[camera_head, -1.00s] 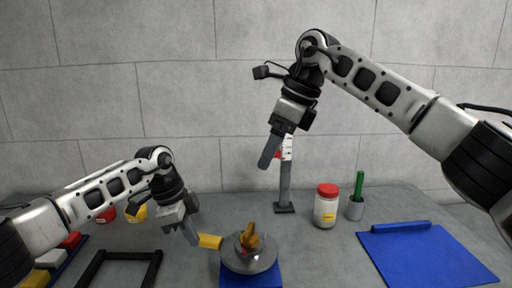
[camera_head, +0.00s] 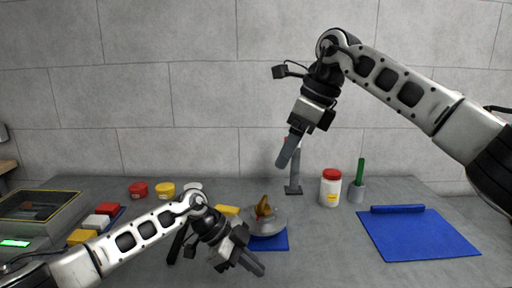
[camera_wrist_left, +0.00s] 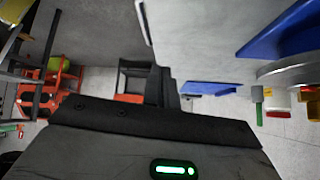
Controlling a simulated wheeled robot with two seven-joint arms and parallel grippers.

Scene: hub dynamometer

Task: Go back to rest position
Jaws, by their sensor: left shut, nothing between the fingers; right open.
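My left gripper (camera_head: 256,266) is shut and empty. In the head view it hangs low in front of the round metal part, apart from it. In the left wrist view its dark fingers (camera_wrist_left: 160,86) show together, pointing away from the table items. My right gripper (camera_head: 284,160) is open and empty, held high in front of the grey post; seen side-on, its fingers overlap. The round metal part (camera_head: 276,227) with a gold-brown piece (camera_head: 263,207) on top sits on a blue base (camera_head: 280,244). A yellow piece (camera_head: 226,210) lies beside it, partly hidden by my left arm.
A red-lidded white jar (camera_head: 330,190), a grey cup (camera_head: 356,193) with a green stick and a blue mat (camera_head: 425,236) are at right. A grey post (camera_head: 294,184) stands at centre. Red tub (camera_head: 138,190), yellow tub (camera_head: 165,190), coloured blocks (camera_head: 107,208) and a device (camera_head: 38,207) are at left.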

